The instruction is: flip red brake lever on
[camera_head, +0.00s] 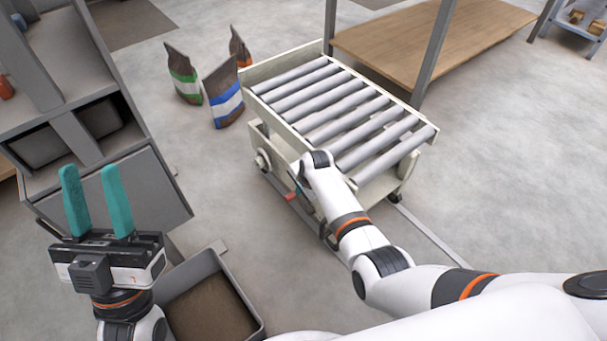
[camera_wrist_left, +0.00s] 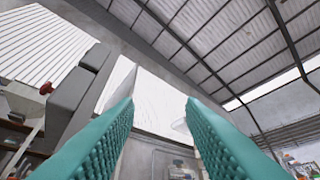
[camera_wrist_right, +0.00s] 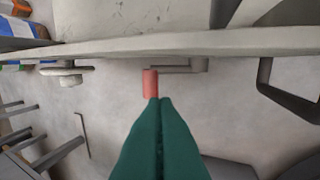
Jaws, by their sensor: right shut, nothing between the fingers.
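The red brake lever (camera_head: 291,197) is low on the near side of the roller cart (camera_head: 287,137). In the right wrist view the red grip of the lever (camera_wrist_right: 150,83) sits at the end of a thin grey crank below the cart's side rail. My right gripper (camera_wrist_right: 160,101) is shut and empty. Its tips are at the lower end of the red grip; I cannot tell whether they touch it. In the head view my arm hides the right fingers. My left gripper (camera_head: 90,170) is open and empty at the left, away from the cart; its fingers also show in the left wrist view (camera_wrist_left: 160,108).
Several bags (camera_head: 226,92) stand behind the cart at left. A grey machine (camera_head: 125,190) and an open bin (camera_head: 258,325) are at the left and front. A wooden-topped table (camera_head: 440,40) is at the back. The floor to the right is clear.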

